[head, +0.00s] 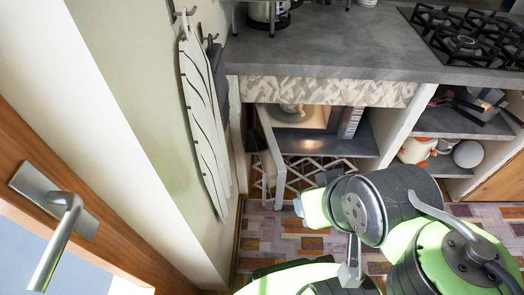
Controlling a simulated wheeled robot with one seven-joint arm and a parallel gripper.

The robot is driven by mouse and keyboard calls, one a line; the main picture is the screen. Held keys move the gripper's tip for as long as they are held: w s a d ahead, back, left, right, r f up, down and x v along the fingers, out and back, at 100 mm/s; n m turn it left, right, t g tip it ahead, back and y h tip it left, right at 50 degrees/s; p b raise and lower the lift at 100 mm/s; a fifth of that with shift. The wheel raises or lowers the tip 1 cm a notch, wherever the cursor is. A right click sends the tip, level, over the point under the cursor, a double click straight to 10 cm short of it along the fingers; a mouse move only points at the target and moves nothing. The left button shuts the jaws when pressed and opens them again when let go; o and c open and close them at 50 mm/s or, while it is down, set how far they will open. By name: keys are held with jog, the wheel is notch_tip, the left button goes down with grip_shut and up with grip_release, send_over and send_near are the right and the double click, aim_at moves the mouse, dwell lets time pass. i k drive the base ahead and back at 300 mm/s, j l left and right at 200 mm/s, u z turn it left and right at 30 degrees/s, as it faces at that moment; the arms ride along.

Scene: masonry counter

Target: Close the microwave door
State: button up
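The microwave (351,122) sits in a low compartment under the counter, with its control panel on the right and its inside lit. A small pale item (291,107) shows inside it; what it is, I cannot tell. The microwave door (269,150) stands open on the left side, swung out toward me and seen almost edge-on, with its handle side nearest me. My green and black arm is at the lower right, to the right of and in front of the door, apart from it in the picture. I cannot make out my gripper's fingers.
A grey counter (330,45) with a gas hob (465,38) runs above. Open shelves (455,123) with pots are at the right. A wooden room door with a metal handle (62,215) is at the left.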

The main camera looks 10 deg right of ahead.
aim_at(274, 168)
jog(key=l+u, duration=0.2)
jog(key=u, duration=0.3)
jog(key=l+u, duration=0.2)
jog(key=u, duration=0.25)
jog(key=k+l+u, duration=0.15)
jog(key=u, duration=0.35)
jog(key=k+l+u, duration=0.1)
jog(key=u, duration=0.4)
jog(key=k+l+u, duration=0.15)
jog(key=u, duration=0.3)
jog(key=k+l+u, duration=0.1)
jog(key=u, duration=0.4)
jog(key=k+u, duration=0.2)
jog(key=u, duration=0.3)
jog(key=i+l, duration=0.15)
jog(key=l, duration=0.15)
jog(key=i+l, duration=0.15)
jog(key=l, duration=0.15)
